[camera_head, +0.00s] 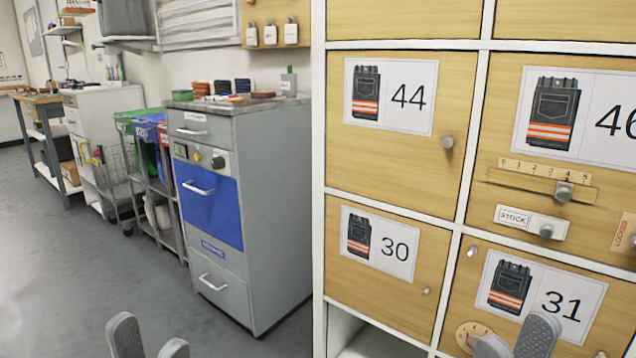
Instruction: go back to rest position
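My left gripper (149,338) shows at the bottom edge, left of centre, in front of the grey floor. Its two grey fingertips stand apart with nothing between them. My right gripper (515,338) shows at the bottom right, in front of the locker door marked 31 (573,304). Its two fingertips are also apart, with no object seen between them. Only the finger ends show; the rest of both grippers and the arms is below the frame.
A locker wall with wooden doors, including 44 (384,147) and 30 (402,284), fills the right side. An open compartment (372,345) lies below door 30. A grey cabinet with a blue front (209,204) stands left of it. Open floor (60,270) lies at left.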

